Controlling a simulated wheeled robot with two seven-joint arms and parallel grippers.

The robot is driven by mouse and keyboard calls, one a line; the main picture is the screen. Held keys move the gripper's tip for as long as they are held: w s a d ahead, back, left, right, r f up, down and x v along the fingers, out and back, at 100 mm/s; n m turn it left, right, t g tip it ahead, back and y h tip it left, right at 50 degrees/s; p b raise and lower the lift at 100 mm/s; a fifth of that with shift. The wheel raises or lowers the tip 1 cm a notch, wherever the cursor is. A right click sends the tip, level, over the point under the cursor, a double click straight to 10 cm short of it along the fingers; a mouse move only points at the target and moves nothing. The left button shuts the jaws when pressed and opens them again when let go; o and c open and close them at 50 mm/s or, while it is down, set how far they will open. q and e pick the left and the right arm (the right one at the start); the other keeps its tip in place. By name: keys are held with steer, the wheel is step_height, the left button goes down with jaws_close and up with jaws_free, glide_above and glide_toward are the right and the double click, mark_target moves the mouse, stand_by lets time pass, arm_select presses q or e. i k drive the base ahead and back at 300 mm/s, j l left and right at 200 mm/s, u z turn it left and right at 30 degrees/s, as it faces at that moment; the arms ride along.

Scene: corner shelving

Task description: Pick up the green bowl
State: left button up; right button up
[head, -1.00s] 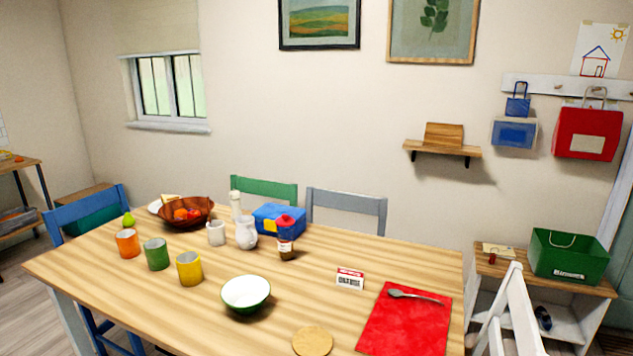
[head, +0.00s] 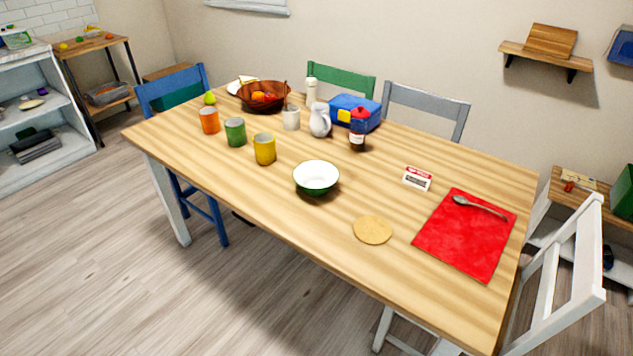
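The green bowl (head: 317,188) stands upright on the wooden table (head: 260,208), near its front edge and about mid-length. Its outside is green and its inside is white and looks empty. Neither of my grippers shows in the head view, so nothing is seen touching the bowl.
A yellow cup (head: 265,149), a green cup (head: 235,132) and an orange cup (head: 209,120) stand left of the bowl. A round coaster (head: 373,230) and a red placemat (head: 466,235) lie to its right. A white chair (head: 560,270) stands at the right end. Floor in front is clear.

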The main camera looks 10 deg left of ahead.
mark_target(315, 178)
steer(key=i+l, duration=0.3)
steer(key=l, duration=0.15)
steer(key=i+l, duration=0.35)
